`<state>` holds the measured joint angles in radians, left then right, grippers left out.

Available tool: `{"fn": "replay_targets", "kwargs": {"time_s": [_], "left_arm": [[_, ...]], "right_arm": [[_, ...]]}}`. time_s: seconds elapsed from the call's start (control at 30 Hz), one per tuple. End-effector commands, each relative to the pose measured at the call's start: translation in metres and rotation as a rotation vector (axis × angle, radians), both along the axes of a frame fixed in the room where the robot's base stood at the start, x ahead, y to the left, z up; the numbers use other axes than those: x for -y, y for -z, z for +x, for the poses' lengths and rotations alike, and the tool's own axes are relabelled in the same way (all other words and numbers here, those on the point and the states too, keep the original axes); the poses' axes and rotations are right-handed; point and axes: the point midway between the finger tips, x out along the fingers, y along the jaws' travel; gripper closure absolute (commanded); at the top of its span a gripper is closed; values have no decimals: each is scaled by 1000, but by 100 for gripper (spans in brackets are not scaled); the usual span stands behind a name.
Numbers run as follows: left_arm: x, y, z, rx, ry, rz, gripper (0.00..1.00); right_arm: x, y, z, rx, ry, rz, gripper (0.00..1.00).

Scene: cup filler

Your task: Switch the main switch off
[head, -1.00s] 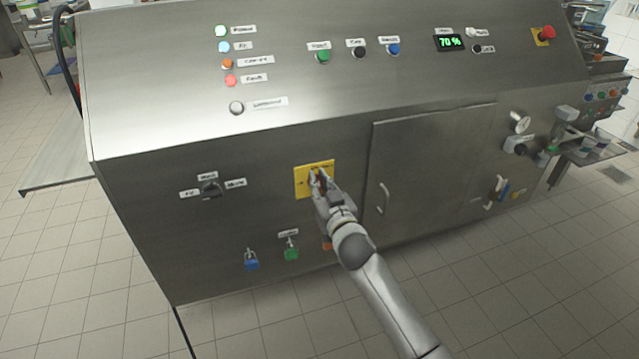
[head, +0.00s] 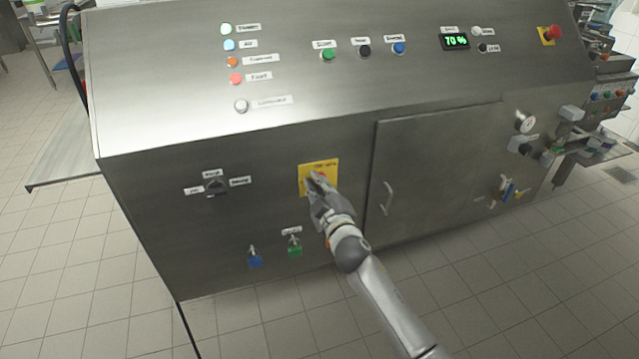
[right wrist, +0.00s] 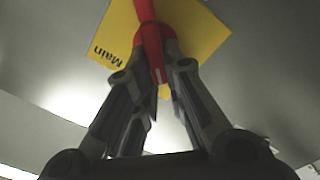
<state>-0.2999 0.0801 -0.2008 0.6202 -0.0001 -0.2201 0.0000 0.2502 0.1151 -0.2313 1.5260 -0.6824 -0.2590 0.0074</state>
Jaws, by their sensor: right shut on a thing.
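The main switch has a yellow square plate (head: 331,166) on the front of the steel machine, left of its door. In the right wrist view the plate (right wrist: 205,42) carries the word "Main" and a red handle (right wrist: 150,45). My right gripper (head: 314,184) is at the plate and covers most of the handle in the head view. In the right wrist view its two fingers (right wrist: 160,80) are closed on the lower end of the red handle. My left gripper is in neither view.
A selector knob (head: 215,186) is left of the plate. Blue (head: 255,261) and green (head: 295,250) valve handles sit below. A door handle (head: 388,198) stands out to the right. An emergency stop button (head: 554,33) is on the top right panel.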

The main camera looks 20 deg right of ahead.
Motion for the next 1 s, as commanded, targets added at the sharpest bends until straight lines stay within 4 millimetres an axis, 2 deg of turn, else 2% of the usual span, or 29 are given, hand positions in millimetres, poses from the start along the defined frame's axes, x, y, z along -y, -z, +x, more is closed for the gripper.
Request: {"fn": "replay_targets", "kwargs": {"time_s": [0.6, 1.0], "left_arm": [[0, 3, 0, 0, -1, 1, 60], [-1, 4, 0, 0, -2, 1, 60]], "right_arm": [[-5, 10, 0, 19, -2, -550, 100], [-6, 14, 0, 25, -2, -732, 100]]}}
